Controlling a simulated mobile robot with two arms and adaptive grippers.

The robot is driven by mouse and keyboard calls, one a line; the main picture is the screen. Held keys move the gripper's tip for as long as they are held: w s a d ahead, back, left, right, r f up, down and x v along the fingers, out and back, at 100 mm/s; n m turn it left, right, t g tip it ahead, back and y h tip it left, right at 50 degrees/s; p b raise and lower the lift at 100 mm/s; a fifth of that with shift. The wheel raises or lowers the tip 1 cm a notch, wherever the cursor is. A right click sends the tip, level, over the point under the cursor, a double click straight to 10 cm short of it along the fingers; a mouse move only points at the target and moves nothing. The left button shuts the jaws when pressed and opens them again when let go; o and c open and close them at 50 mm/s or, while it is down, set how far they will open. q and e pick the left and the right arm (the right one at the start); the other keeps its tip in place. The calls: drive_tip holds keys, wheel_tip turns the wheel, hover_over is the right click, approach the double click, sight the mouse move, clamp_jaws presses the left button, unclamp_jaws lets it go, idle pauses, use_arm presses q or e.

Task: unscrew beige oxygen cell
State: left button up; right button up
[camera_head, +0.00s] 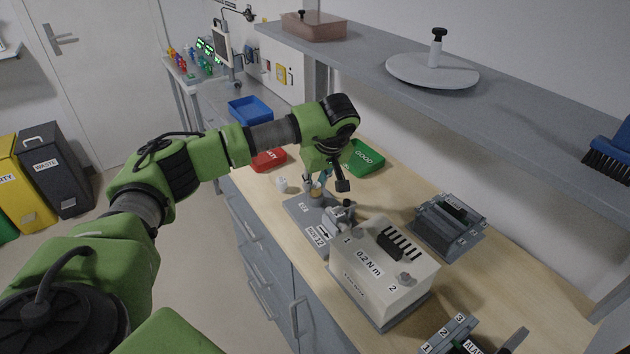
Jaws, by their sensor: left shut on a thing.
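My left arm reaches in from the left, and its gripper (317,188) points down over a grey fixture plate (305,212) on the wooden bench. The gripper is shut on a small beige thing, the beige oxygen cell (316,193), which sits at the fixture's far part. The fingers and wrist partly hide the cell, so I cannot tell how far its thread is engaged. A small white piece (282,184) stands on the bench just left of the fixture. My right gripper is not in view.
A beige box marked 0.2 N m (372,282) stands close in front of the fixture. A red tray (268,160) and a green GOOD tray (364,158) lie behind. A grey slotted unit (447,226) is at right. A grey shelf (510,100) overhangs the bench's back.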

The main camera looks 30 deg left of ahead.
use_arm(q)
drive_tip(key=n+g, duration=0.1)
drive_tip(key=n, duration=0.3)
drive_tip(key=shift+g, duration=0.3)
drive_tip(key=shift+p, duration=0.3)
drive_tip(key=o, duration=0.9)
drive_tip(key=shift+y, duration=0.3)
drive_tip(key=shift+r, duration=0.15)
drive_tip(key=m+t, duration=0.1)
drive_tip(key=m, duration=0.2)
drive_tip(key=shift+m, duration=0.3)
drive_tip(key=m+t, duration=0.1)
drive_tip(key=m, duration=0.1)
drive_tip(key=m+h, duration=0.1)
drive_tip(key=m, duration=0.1)
drive_tip(key=shift+s+a+t+h, duration=0.1)
drive_tip(key=shift+t+h, duration=0.2)
drive_tip(key=shift+t, duration=0.1)
drive_tip(key=shift+m, duration=0.6)
